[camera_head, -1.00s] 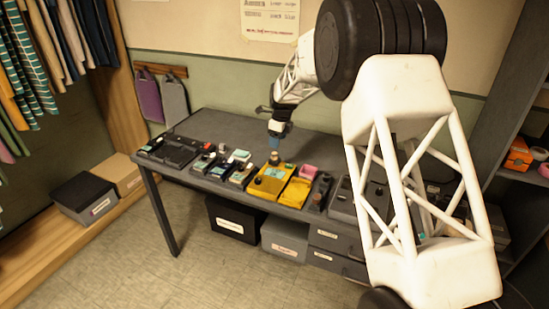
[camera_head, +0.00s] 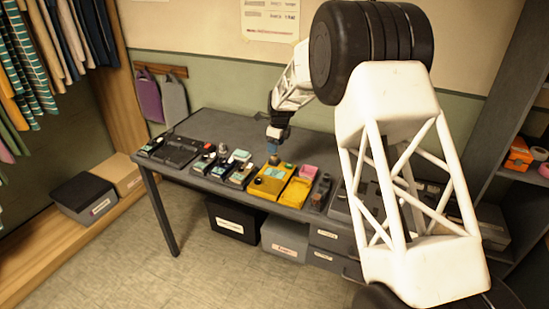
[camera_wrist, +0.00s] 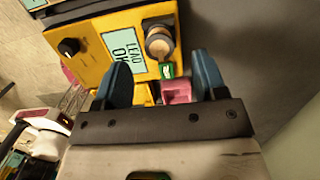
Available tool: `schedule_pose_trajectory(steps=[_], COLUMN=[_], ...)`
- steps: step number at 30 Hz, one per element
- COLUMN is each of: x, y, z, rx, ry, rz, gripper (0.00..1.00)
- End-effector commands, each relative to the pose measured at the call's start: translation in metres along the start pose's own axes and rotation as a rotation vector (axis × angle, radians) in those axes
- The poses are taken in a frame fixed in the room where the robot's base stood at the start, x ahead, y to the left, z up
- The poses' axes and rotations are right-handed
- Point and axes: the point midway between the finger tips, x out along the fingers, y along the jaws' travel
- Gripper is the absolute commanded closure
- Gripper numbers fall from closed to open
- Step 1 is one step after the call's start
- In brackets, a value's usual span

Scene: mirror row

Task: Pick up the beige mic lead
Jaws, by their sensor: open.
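What looks like the beige mic lead (camera_wrist: 160,43) is a short round piece with a grey rim and beige top. It is at the edge of a yellow box (camera_wrist: 88,66) with a "LEAD OK" label. In the head view it shows small (camera_head: 274,160) at the back of the yellow box (camera_head: 268,184). My gripper (camera_wrist: 161,52) is open with blue fingers. The lead appears ahead of the fingertips, between their lines, and nothing is held. In the head view my gripper (camera_head: 273,147) is just above the lead; contact cannot be told.
A pink block (camera_head: 308,171) and a second yellow box (camera_head: 295,192) are to the right. Several small pedals (camera_head: 222,170) and a dark unit (camera_head: 178,151) are to the left. The grey table (camera_head: 320,142) is clear behind the row. A green tag (camera_wrist: 167,70) is beside the lead.

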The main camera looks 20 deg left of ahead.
Motion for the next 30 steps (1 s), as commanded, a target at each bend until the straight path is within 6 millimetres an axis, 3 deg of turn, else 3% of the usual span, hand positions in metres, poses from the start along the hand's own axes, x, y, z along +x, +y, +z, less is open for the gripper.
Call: schedule_pose_trajectory(steps=[8,21,30], x=[0.004,0.047,0.052], y=[0.0,0.001,0.001], z=[0.0,0.0,0.0], rx=[0.0,0.0,0.0], ry=[0.001,0.0,0.0], rz=[0.001,0.001,0.0], gripper=[0.35,0.35,0.35])
